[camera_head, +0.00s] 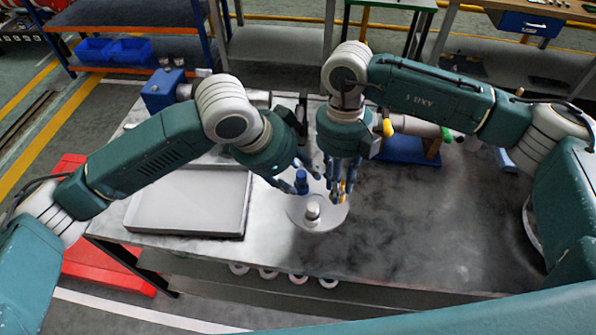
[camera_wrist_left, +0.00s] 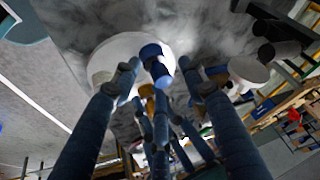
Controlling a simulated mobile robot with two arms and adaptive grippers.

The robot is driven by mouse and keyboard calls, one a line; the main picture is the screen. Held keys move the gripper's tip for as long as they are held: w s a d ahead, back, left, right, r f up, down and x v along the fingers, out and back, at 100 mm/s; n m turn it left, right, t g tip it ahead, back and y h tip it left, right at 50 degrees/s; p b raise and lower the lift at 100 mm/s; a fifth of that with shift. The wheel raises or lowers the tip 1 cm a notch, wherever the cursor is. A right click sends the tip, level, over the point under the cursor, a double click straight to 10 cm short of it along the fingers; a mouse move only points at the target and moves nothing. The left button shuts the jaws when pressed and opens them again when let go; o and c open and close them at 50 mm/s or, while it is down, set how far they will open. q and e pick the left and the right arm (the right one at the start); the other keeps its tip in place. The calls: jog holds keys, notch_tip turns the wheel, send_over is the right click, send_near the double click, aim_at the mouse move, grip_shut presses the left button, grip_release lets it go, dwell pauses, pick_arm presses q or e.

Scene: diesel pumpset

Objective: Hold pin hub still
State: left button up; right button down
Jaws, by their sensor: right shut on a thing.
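The pin hub appears to be the pale round disc (camera_head: 326,222) on the table. A white stub (camera_head: 313,211) stands on it, and a blue cylinder (camera_head: 301,183) is at its far side. The disc (camera_wrist_left: 112,48) and the blue cylinder (camera_wrist_left: 152,58) also show in the left wrist view. My left gripper (camera_head: 293,178) is open, its fingers spread around or beside the blue cylinder; contact is unclear. My right gripper (camera_head: 340,192) is shut at the disc's far right edge, with a brass-coloured part between its fingers. Its exact grip is partly hidden.
A grey tray (camera_head: 190,226) lies left of the disc. A blue block and machine parts (camera_head: 405,150) stand behind the right arm. The table (camera_head: 430,235) is clear to the right. Shelves with blue bins (camera_head: 130,50) are behind.

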pick_arm(q)
jog(key=shift+r, duration=0.1)
pick_arm(e)
jog(key=shift+s, duration=0.1)
pick_arm(q)
jog(key=v, duration=1.1)
jog(key=shift+a+r, duration=0.2)
jog(key=shift+r, duration=0.1)
jog(key=shift+s, duration=0.1)
pick_arm(e)
jog(key=c, duration=1.4)
grip_release()
jog(key=shift+o, duration=0.2)
